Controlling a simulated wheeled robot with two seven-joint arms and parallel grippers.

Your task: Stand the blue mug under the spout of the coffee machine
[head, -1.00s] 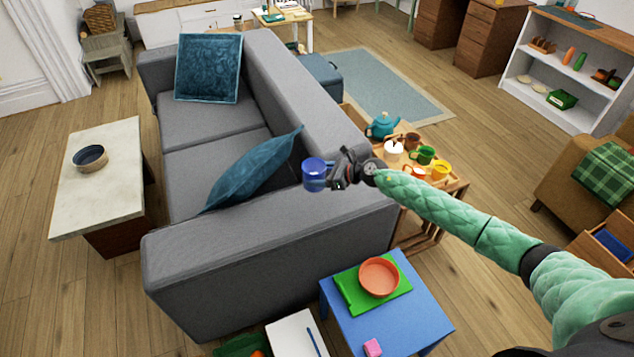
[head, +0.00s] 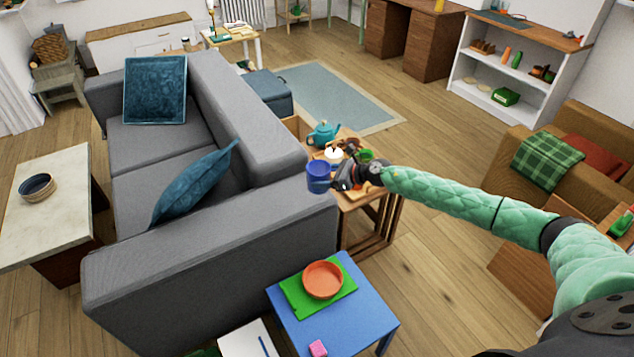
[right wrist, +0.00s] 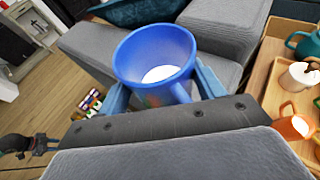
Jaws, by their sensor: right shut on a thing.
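The blue mug (head: 318,176) is held in my right gripper (head: 336,178), above the sofa's back corner beside the tray table. In the right wrist view the blue mug (right wrist: 155,62) sits between the two blue fingers of my right gripper (right wrist: 165,85), its open top towards the camera and something white inside. It looks roughly upright in the head view. The coffee machine is not recognisable in these frames.
A grey sofa (head: 190,240) lies beside and below the gripper. A wooden nesting table (head: 372,215) holds a teal teapot (head: 323,133), a candle and cups close to my right gripper. A blue side table (head: 345,325) carries an orange bowl (head: 323,280).

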